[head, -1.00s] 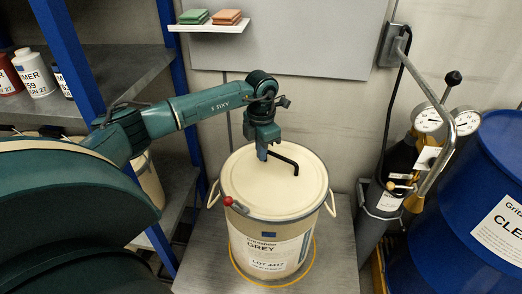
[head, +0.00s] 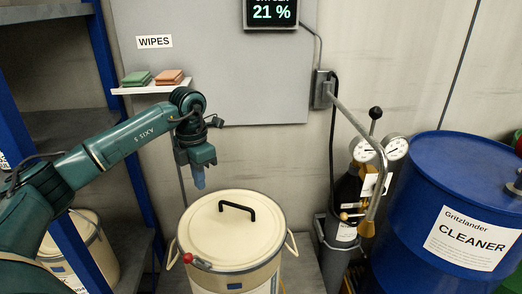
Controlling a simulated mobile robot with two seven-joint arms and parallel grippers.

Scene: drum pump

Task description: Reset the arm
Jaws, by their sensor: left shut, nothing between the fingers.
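My left gripper (head: 199,181) hangs at the end of my teal left arm, pointing down. It is shut and empty, above the back left of the cream lidded drum (head: 233,255). It is apart from the black lid handle (head: 238,209), which stands on the lid to its lower right. The drum has a red-knobbed clamp (head: 188,259) at its front left rim and wire handles at its sides. Its lower part is cut off by the picture's edge. My right gripper is not in view.
A small shelf (head: 150,89) with green and orange wipes is on the wall behind my arm. A blue cleaner drum (head: 425,215) stands at the right. A gas cylinder with gauges (head: 395,148) and a bent metal tube (head: 360,130) are between them. Blue-posted shelving is at the left.

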